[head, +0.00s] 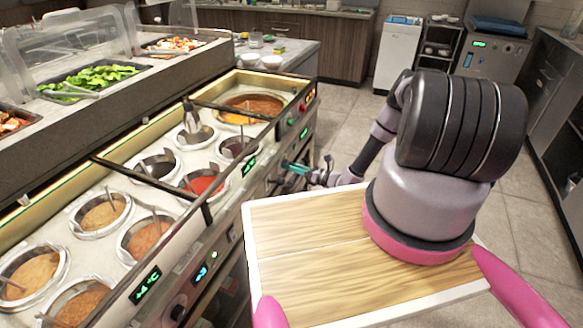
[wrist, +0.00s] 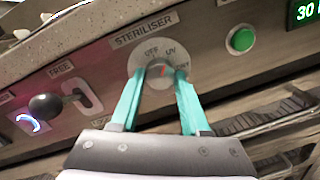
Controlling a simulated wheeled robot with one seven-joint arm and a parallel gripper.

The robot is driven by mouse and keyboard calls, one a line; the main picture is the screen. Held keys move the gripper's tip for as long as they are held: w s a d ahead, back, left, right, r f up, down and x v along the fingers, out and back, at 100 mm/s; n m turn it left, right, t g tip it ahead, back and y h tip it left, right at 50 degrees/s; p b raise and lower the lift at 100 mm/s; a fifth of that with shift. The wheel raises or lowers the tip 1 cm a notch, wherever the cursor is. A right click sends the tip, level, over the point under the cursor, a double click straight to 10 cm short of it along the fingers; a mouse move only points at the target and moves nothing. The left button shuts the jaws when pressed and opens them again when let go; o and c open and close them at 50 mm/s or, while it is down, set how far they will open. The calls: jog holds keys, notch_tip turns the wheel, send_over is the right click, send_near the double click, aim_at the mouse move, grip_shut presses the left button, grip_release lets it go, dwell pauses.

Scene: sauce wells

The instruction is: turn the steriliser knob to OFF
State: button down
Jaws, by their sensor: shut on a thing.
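The steriliser knob (wrist: 159,79) is a small grey knob on a round pale dial plate under the word STERILISER. OFF is printed at the dial's upper left, UV at its upper right, and another label, partly hidden, at its right. A red mark shows on the knob's face near the top, towards the UV side; its exact setting is hard to read. My gripper (wrist: 161,72) has its two teal fingers shut on the knob, one on each side. In the head view my gripper (head: 297,169) is at the counter's front panel, and the knob cannot be made out there.
A green round button (wrist: 240,40) and a green display are right of the dial. A black-knobbed lever (wrist: 46,106) in a slot is left of it. Above the panel is the counter with sauce wells (head: 203,181). The floor (head: 345,105) behind my arm is clear.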

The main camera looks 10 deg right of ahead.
jog(key=shift+d+n, duration=0.1)
jog(key=shift+n, duration=3.7)
jog(key=shift+c, duration=2)
grip_release()
jog(key=v, duration=1)
jog(key=shift+s+d+f, duration=0.15)
jog(key=shift+d+f, duration=0.1)
jog(key=shift+d, duration=0.1)
